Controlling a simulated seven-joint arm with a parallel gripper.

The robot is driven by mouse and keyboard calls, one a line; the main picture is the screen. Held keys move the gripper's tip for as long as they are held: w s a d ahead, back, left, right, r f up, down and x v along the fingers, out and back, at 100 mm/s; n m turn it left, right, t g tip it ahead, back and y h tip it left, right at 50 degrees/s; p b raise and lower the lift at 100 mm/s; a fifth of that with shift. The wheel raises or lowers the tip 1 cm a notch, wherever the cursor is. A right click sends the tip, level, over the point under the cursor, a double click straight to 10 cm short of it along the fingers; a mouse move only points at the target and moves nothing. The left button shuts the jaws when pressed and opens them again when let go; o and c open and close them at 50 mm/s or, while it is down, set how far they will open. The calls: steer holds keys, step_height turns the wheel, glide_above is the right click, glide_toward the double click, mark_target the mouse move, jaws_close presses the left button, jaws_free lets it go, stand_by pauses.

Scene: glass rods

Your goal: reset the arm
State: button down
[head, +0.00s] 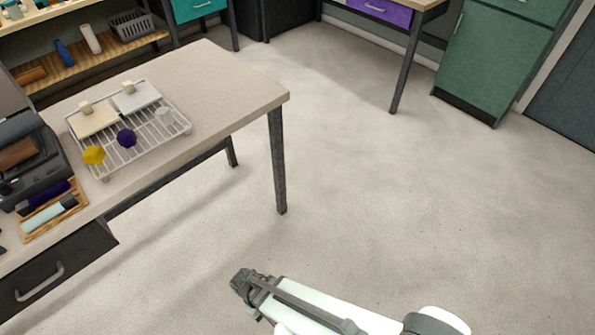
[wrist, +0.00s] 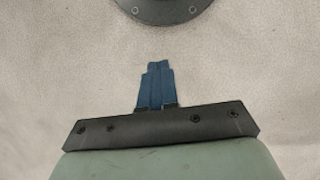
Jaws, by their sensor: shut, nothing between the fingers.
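My gripper (head: 243,284) is at the bottom middle of the head view, out over open floor and apart from the table. In the wrist view its blue fingers (wrist: 157,84) are together, with nothing between them. Only pale floor (wrist: 60,70) shows around them there. A dark round part with screws, which looks like my own base, shows at the top edge of the wrist view.
A beige table (head: 225,80) stands at left, with a wire rack (head: 160,145) holding several small pieces. A black machine (head: 30,155) and a wooden tray (head: 32,228) sit at its left end. A green cabinet (head: 490,60) is at back right. The floor between is clear.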

steer(key=d+f+m+g+y, duration=0.1)
steer(key=d+m, duration=0.4)
steer(key=d, duration=0.8)
steer(key=d+f+m+g+y, duration=0.1)
steer(key=d+m, duration=0.4)
steer(key=d, duration=0.8)
steer(key=shift+d+f+m+g+y, duration=0.25)
steer(key=shift+d+m+g+y, duration=0.15)
steer(key=shift+g+y, duration=0.6)
steer(key=shift+w, duration=0.1)
